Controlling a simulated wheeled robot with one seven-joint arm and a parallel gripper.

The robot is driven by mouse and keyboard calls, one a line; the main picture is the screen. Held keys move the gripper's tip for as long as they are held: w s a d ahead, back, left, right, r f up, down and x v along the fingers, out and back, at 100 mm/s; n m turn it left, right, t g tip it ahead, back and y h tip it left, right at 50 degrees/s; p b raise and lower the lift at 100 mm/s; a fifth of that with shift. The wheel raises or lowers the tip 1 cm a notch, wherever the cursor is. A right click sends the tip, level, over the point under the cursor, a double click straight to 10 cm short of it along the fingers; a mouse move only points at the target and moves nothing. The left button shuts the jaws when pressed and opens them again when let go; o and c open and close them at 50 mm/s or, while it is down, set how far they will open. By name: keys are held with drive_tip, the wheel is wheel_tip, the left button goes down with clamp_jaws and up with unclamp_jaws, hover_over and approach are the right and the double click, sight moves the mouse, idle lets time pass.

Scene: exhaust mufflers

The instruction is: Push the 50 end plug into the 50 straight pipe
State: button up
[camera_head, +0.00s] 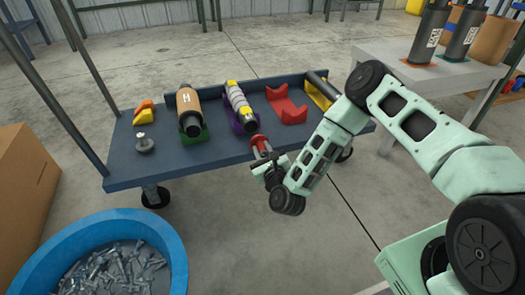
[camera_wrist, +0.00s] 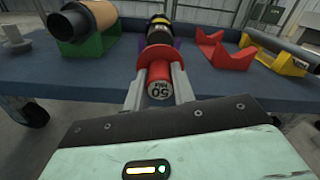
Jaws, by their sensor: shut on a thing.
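The 50 straight pipe (camera_head: 237,98), grey with yellow bands and a dark near end, lies in a purple cradle (camera_head: 235,121). In the wrist view the pipe (camera_wrist: 159,27) is straight behind the plug, roughly in line. The plug's flange hides the pipe mouth, so I cannot tell whether its tip is inside.
A brown-wrapped pipe (camera_head: 189,104) in a green cradle stands to the left, with yellow pieces (camera_head: 143,110) and a grey plug-like part (camera_head: 144,143). An empty red cradle (camera_head: 287,106) and a yellow cradle (camera_head: 318,93) stand right. A blue tub (camera_head: 177,247) of bolts is at front left.

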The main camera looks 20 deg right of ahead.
sight(257, 140)
drive_tip(key=shift+s+r, duration=0.1)
drive_tip(key=shift+s, duration=0.05)
drive_tip(key=shift+w+b, duration=0.7)
drive_tip(key=shift+w, duration=2.2)
drive_tip(key=shift+w+b, duration=0.3)
drive_tip(key=shift+w, duration=1.15)
drive_tip(key=o, duration=1.1)
drive_tip(key=shift+c, duration=0.2)
drive_tip(key=s+p, duration=0.7)
drive_tip(key=s, duration=1)
drive_tip(key=shift+s, duration=0.2)
